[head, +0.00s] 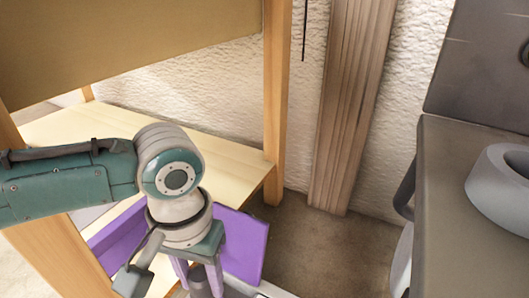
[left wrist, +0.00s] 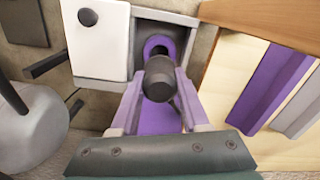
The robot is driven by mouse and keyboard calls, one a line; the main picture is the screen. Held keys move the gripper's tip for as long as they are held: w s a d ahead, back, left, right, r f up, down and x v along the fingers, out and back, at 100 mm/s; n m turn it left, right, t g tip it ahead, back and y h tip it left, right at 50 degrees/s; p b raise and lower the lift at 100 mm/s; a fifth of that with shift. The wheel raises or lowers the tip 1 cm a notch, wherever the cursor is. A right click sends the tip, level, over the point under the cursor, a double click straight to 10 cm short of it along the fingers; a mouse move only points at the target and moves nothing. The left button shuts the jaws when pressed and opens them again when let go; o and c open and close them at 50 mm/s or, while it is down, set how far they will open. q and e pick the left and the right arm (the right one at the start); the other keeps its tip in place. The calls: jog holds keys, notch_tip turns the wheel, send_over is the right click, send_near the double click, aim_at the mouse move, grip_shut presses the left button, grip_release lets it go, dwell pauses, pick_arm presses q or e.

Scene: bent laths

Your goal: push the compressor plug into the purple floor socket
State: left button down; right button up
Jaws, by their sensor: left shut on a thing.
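My left gripper (head: 199,284) reaches down at the bottom of the head view, beside a purple panel. The purple floor socket (left wrist: 148,46) is a ring with a dark opening in a grey box, just beyond the plug. The plug overlaps the lower part of the ring in this view. I cannot tell whether its tip touches the socket. The plug and socket are not clear in the head view. My right gripper is not in view.
A white plate with a black knob (left wrist: 88,17) is left of the socket. A wooden shelf (head: 110,118) with a post (head: 277,90) stands close by, carrying purple (left wrist: 268,88) and grey (left wrist: 300,105) laths. A dark cabinet (head: 455,150) with a grey ring stands at right.

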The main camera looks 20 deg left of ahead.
pick_arm(q)
notch_tip(320, 180, down, 4)
jog(key=b, duration=0.3)
jog(key=shift+r+b, duration=0.2)
jog(key=shift+b, duration=0.15)
jog(key=shift+f, duration=0.7)
jog(key=shift+r, duration=0.1)
jog(key=shift+p, duration=0.4)
jog(key=shift+p, duration=0.35)
jog(key=shift+f, duration=0.7)
dwell(1.2)
jog(key=shift+f, duration=0.35)
dwell(0.4)
jog(key=shift+s, duration=0.1)
